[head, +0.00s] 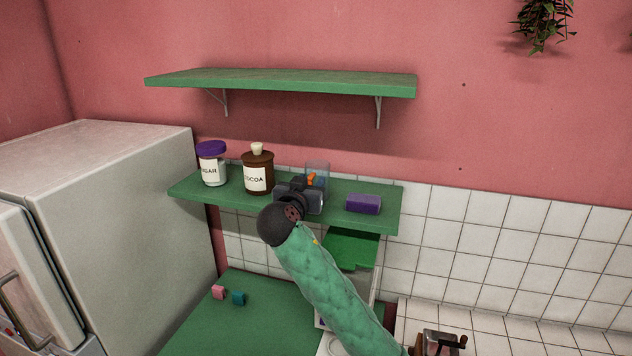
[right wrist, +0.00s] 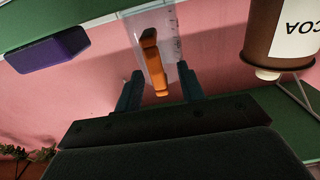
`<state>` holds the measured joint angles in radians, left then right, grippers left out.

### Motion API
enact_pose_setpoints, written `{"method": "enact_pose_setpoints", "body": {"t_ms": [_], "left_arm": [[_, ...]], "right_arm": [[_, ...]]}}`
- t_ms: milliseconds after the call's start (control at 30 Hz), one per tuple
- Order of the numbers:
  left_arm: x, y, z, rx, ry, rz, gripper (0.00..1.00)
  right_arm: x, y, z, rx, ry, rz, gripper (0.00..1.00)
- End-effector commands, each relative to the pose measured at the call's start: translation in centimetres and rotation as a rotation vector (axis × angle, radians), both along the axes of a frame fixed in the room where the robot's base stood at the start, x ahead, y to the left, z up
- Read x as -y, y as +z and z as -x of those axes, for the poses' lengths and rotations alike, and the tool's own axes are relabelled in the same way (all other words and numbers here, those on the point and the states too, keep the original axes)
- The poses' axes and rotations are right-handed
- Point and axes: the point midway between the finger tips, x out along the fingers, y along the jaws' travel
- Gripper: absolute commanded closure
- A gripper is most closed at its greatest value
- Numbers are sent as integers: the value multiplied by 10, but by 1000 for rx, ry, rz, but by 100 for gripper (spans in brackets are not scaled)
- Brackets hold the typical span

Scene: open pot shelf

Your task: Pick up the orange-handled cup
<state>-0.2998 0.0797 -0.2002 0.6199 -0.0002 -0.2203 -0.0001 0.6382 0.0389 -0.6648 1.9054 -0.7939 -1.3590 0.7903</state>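The orange-handled cup (head: 319,168) is clear and stands on the lower green shelf (head: 386,217). In the right wrist view, which is upside down, the clear cup body (right wrist: 172,48) shows with its orange handle (right wrist: 151,58) facing my gripper. My right gripper (head: 306,186) reaches to the cup from the front. In the wrist view its two dark fingers (right wrist: 161,87) are apart, with the lower end of the handle in the gap between them. I cannot tell whether a finger touches the cup. The gripper hides part of the cup in the head view. My left gripper is out of view.
A cocoa jar (head: 257,172) stands left of the cup, with a sugar jar (head: 212,165) farther left. A purple block (head: 363,204) lies to the right. An upper green shelf (head: 285,82) hangs above, empty. A fridge (head: 120,190) stands at the left.

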Motion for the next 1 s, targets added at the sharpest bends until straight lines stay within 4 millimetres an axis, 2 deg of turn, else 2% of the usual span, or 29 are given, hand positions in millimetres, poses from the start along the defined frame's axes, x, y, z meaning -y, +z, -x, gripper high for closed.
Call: {"method": "enact_pose_setpoints", "body": {"t_ms": [100,300,600,767,1000], "left_arm": [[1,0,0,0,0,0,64],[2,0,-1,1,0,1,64],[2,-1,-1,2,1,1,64],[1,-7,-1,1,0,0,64],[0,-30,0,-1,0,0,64]], "right_arm": [[0,0,0,0,0,0,61],[0,0,0,0,0,1,100],[0,0,0,0,0,0,100],[-1,4,0,1,0,0,100],[-2,27,0,3,2,-4,100]]}}
